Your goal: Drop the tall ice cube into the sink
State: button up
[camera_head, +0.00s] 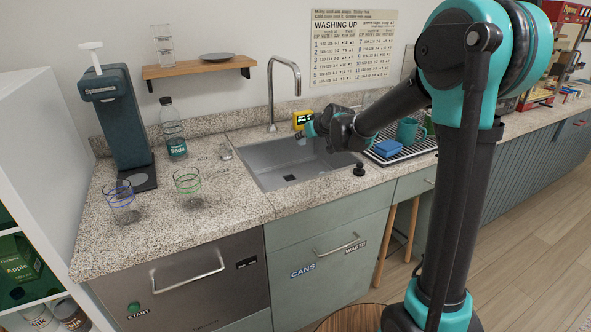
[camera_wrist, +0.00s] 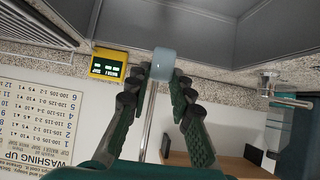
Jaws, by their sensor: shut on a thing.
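My gripper (camera_head: 308,130) reaches in from the right over the back right part of the grey sink (camera_head: 270,153). In the wrist view, my gripper's fingertips (camera_wrist: 161,80) are shut on a pale blue-grey, translucent ice cube (camera_wrist: 163,61). The cube sits at the tips of the fingers, with the grey sink basin (camera_wrist: 205,28) behind it. I cannot make out the cube in the head view. Its exact height above the basin is hard to tell.
The tall curved faucet (camera_head: 271,92) stands behind the sink. A yellow display box (camera_head: 302,117) is at the back wall. A drying rack (camera_head: 402,151) with a blue sponge (camera_head: 387,148) and teal mug (camera_head: 406,130) is right of the sink. Glasses (camera_head: 188,187) stand left.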

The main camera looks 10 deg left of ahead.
jog(key=shift+f, duration=2.95)
jog(key=o, duration=0.9)
jog(key=shift+o, duration=0.2)
jog(key=v, duration=1.2)
